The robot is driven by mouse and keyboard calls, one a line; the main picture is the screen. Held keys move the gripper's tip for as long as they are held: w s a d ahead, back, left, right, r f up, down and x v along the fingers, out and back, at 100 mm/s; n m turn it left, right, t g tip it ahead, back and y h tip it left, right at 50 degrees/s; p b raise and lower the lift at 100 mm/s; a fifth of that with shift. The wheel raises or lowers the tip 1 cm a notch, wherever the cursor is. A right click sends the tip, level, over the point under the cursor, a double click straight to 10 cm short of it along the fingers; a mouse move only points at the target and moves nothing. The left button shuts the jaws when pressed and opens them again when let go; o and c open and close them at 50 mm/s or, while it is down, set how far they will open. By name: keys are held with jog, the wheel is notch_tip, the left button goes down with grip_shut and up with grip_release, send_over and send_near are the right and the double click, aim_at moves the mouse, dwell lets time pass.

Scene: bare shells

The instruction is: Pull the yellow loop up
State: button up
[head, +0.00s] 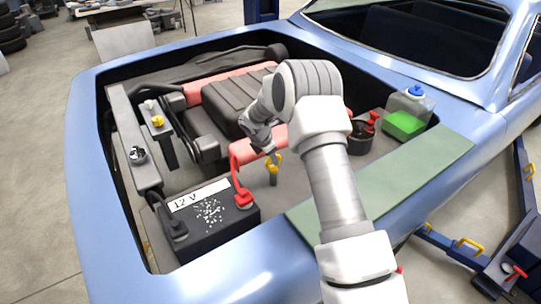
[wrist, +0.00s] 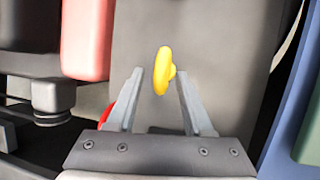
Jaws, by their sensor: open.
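The yellow loop (head: 273,163) stands upright on a dark stem in the engine bay, to the right of the battery's red terminal clamp. In the wrist view the yellow loop (wrist: 163,71) shows nearly edge-on, just beyond and between my fingertips. My gripper (wrist: 158,84) is open, with one finger on each side of the loop and no visible contact. In the head view my gripper (head: 272,155) hangs down just above the loop, and its far finger is partly hidden by my wrist.
A black 12 V battery (head: 213,226) with a red cable sits in front of the loop. The dark engine cover (head: 225,95) and red parts lie behind. A green mat (head: 425,172) covers the right fender. A yellow cap (head: 157,121) is at the left.

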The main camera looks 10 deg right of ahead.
grip_shut()
dwell(1.4)
